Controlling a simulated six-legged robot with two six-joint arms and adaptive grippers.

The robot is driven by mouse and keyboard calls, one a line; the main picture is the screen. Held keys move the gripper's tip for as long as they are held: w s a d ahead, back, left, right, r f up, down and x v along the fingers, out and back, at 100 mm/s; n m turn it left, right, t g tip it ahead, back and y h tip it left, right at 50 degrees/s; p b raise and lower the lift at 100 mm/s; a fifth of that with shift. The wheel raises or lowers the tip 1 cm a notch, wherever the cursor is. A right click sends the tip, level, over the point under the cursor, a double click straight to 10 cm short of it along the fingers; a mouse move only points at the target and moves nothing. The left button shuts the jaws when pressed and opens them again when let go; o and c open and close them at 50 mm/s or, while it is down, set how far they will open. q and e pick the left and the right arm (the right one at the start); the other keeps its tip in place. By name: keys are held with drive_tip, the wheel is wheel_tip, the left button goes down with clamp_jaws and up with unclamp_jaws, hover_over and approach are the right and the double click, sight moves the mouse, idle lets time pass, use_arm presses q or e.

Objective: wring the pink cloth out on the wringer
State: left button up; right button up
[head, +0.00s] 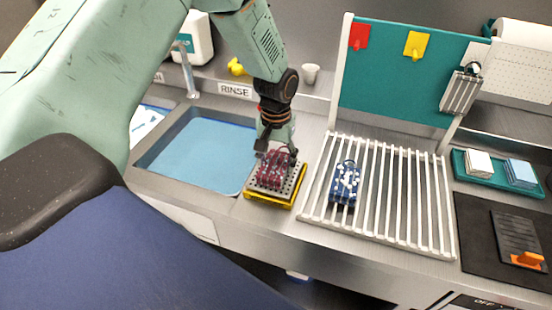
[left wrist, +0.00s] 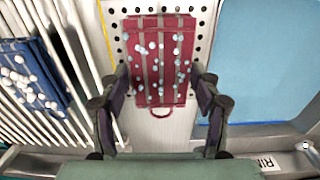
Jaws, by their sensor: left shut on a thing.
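The folded cloth (head: 274,172) looks dark pink-red, with stripes and a loop. It lies over the perforated plate of the wringer (head: 254,191), which has a yellow base. In the left wrist view the cloth (left wrist: 160,50) has pale water drops on it, and holes of the wringer plate (left wrist: 117,38) show beside it. My left gripper (head: 278,150) comes down from above and is shut on the cloth, one finger at each side of its near end. Whether the cloth presses on the plate is hard to tell. My right gripper is not in view.
The basin of blue water (head: 205,150) lies left of the wringer. A drying rack (head: 400,200) with a blue folded cloth (head: 344,182) stands close on its right. A faucet (head: 188,75) stands behind the basin.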

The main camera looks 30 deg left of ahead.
use_arm(q)
drive_tip(key=shift+d, duration=0.1)
drive_tip(key=shift+f, duration=0.3)
drive_tip(key=shift+s+f+b, duration=0.1)
drive_tip(key=shift+f+b, duration=0.2)
drive_tip(key=shift+f, duration=0.1)
idle(1.0)
drive_tip(key=shift+r, duration=0.15)
wheel_tip(320, 180, up, 7)
drive_tip(key=p, duration=0.7)
idle(0.5)
